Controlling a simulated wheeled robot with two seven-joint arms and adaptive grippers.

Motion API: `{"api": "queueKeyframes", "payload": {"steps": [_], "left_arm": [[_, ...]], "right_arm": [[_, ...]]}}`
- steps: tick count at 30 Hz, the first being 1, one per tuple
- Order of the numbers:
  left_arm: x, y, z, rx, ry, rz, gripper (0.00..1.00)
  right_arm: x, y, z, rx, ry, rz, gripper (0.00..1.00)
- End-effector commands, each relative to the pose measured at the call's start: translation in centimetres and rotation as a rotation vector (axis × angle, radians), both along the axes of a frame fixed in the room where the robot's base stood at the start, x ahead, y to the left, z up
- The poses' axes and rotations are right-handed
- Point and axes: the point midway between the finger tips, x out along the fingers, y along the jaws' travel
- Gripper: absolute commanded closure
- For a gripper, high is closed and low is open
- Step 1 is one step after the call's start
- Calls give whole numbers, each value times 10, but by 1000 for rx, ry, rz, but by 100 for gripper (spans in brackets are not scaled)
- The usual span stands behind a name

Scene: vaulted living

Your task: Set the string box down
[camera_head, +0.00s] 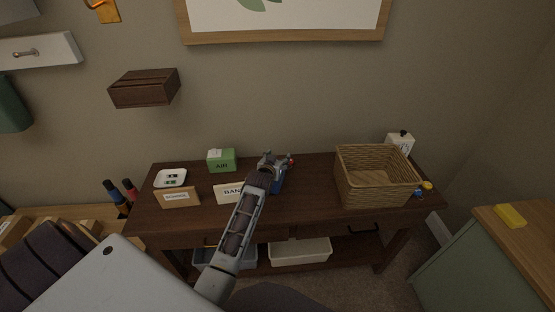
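My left gripper (277,159) is over the back middle of the dark wooden table, with its arm reaching up from the bottom of the view. A small blue box (279,181) shows just below and beside the gripper, partly covered by it and the wrist. No label on it is readable, so I cannot confirm it is the string box. A small red piece (292,161) shows at the gripper's right side. The fingers overlap the blue box, and whether they are closed on it is not clear. It is also unclear whether the box touches the table (312,195). My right gripper is not in view.
Left of the arm stand a white box lettered "BAN" (226,194), a green "AIR" box (222,161), a labelled wooden box (177,198) and a white tray (170,178). A wicker basket (365,187) stands right. Bare tabletop lies between arm and basket.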

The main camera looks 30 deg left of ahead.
Motion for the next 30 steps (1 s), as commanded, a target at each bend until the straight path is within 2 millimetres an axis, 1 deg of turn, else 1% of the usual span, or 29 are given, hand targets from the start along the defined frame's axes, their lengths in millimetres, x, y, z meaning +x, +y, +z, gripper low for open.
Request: {"api": "queueKeyframes", "payload": {"steps": [1,3,17,23,30], "left_arm": [[0,0,0,0,0,0,29],[0,0,0,0,0,0,21],[0,0,4,0,-1,0,21],[-9,-2,5,0,1,0,21],[-28,-7,13,0,0,0,21]], "right_arm": [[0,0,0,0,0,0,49],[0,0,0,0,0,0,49],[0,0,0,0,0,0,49],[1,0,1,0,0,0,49],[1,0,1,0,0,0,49]]}}
